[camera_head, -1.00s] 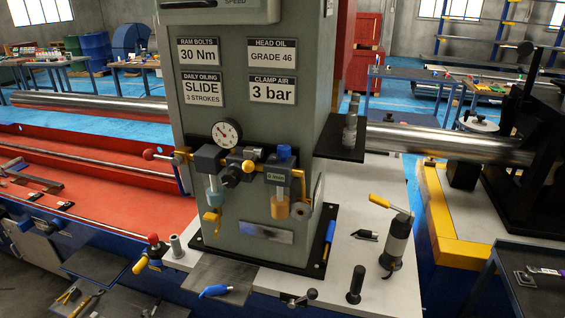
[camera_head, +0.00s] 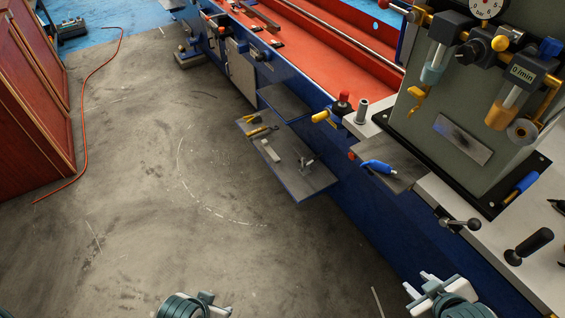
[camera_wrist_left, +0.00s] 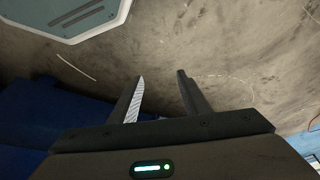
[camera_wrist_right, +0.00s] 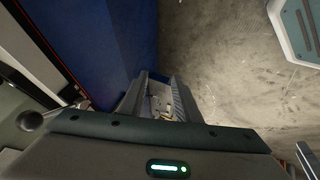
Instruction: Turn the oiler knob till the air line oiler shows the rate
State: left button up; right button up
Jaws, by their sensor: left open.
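The air line oiler (camera_head: 520,76) is the right-hand dark block on the grey-green column, with an amber bowl (camera_head: 503,113) below. Its small display reads what looks like 0 /min. The blue oiler knob (camera_head: 550,47) sits on top, near the right edge of the head view. My right gripper (camera_head: 419,283) is low at the bottom right, well apart from the oiler; the right wrist view shows its fingers (camera_wrist_right: 158,82) spread and empty. My left gripper (camera_head: 214,303) is at the bottom edge, over the floor; its fingers (camera_wrist_left: 160,78) are apart and empty.
A second unit with a clear bluish bowl (camera_head: 433,70) and a gauge (camera_head: 485,7) stand left of the oiler. A tool shelf (camera_head: 296,178) juts out.

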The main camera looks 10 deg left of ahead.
jog(key=w+d+r+n+t+y, duration=0.1)
jog(key=w+d+r+n+t, duration=0.1)
jog(key=w+r+n, duration=0.6)
jog(key=w+d+r+n+t+y, duration=0.15)
jog(key=r+n, duration=0.25)
jog(key=r, duration=0.8)
jog(key=w+d+r+n+t+y, duration=0.1)
jog(key=w+d+r+n+t, duration=0.15)
jog(key=w+r+n, duration=0.55)
pick_arm(q)
jog(key=d+f+t+h, duration=0.1)
jog(key=d+f+t, duration=0.1)
jog(key=f, duration=2.4)
jog(key=shift+s+d+f, duration=0.2)
jog(key=shift+d+f, duration=0.15)
jog(key=shift+d, duration=0.25)
pick_arm(e)
jog(key=s+d+r+n, duration=0.1)
jog(key=s+r+n, duration=0.2)
jog(key=r, duration=0.7)
jog(key=s+d+r+n, duration=0.2)
jog(key=s+r+n, duration=0.2)
jog(key=r, duration=0.6)
jog(key=s+d+r+n+h, duration=0.1)
jog(key=s+d+r+n, duration=0.1)
jog(key=s+r, duration=0.4)
notch_tip(320, 180, up, 5)
jog(key=shift+s+d+f+n, duration=0.15)
jog(key=shift+s+d+n, duration=0.1)
jog(key=shift+n, duration=0.45)
